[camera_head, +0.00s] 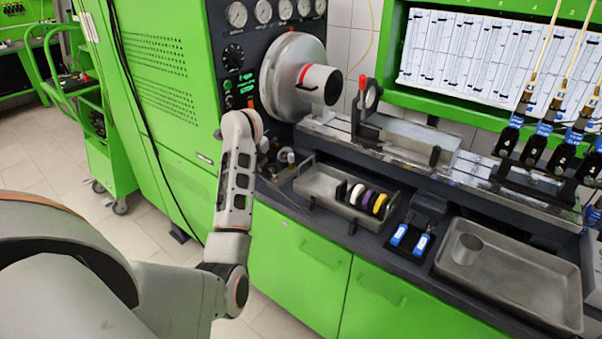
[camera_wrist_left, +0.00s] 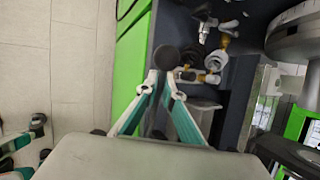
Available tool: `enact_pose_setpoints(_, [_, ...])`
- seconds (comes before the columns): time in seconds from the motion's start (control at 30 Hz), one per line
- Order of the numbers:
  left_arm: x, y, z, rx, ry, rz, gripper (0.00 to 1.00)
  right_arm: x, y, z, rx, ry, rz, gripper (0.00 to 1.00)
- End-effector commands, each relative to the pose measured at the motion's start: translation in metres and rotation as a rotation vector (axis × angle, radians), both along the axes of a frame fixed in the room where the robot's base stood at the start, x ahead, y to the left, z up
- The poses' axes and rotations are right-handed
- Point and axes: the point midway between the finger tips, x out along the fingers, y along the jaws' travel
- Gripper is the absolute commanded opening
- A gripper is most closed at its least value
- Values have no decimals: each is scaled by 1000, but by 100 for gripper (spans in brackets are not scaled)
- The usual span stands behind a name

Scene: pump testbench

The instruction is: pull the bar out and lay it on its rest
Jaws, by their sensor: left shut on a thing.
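My left gripper (camera_wrist_left: 163,75) is shut on a dark round-ended piece (camera_wrist_left: 167,57), which I take to be the bar's end. Only this round end shows between and just beyond the fingertips; the rest of its length is hidden from this angle. In the head view my left arm stands in front of the green cabinet, left of the big metal chuck, and its gripper is hidden there.
Brass and metal fittings (camera_wrist_left: 215,62) lie close to the gripper. A tray (camera_head: 318,185) with coloured rings stands on the bench. A larger steel tray (camera_head: 520,280) holds a metal cup (camera_head: 467,248). The round chuck (camera_head: 290,75) and gauge panel stand behind. Floor is free at left.

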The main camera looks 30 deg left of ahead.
Motion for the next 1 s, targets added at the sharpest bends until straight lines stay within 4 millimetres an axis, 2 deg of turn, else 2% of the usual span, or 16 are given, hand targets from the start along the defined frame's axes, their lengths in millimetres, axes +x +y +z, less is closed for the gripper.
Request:
enact_pose_setpoints(0.03, [11,-13,-5,-77,-5,4,0,1,0,-1,0,-2,2,40])
enact_pose_setpoints(0.17, [33,-51,-11,-219,-6,-11,0,1,2,-2,0,-3,6,40])
enact_pose_setpoints(0.3, [52,-90,-5,-308,-3,-49,0,1,3,-2,1,-5,10,40])
enact_pose_setpoints(0.43, [62,-116,2,-354,5,-77,0,1,4,-2,2,-6,12,40])
enact_pose_setpoints(0.53, [66,-125,5,-368,8,-89,0,1,5,-2,4,-7,13,40])
enact_pose_setpoints(0.67, [67,-127,3,-372,10,-93,0,1,6,-3,5,-8,14,40])
enact_pose_setpoints(1.0, [66,-127,-20,-369,12,-91,0,3,10,-15,11,-16,21,40])
